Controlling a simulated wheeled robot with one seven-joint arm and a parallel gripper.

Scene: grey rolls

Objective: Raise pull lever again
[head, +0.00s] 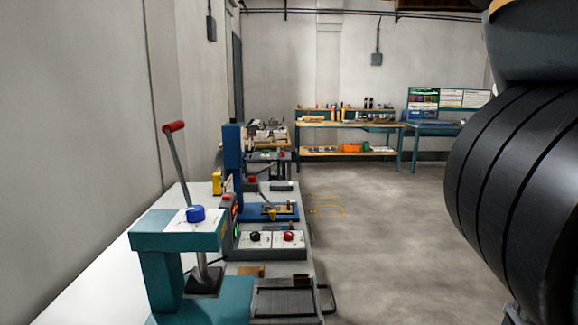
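The pull lever (179,160) is a grey rod with a red grip (174,126) at its top, in the left part of the head view. It stands raised, leaning a little to the left. A blue knob (196,214) sits on the frame's white top plate. My gripper is not in view. The large dark ribbed shape at the right edge looks like part of my arm, well apart from the lever.
The white bench (85,285) runs along the left wall. A control box (271,243) with a black and a red knob, a blue machine (234,165) and a black-handled tray (285,301) stand beside the press. Workbenches (345,125) line the back. The middle floor is clear.

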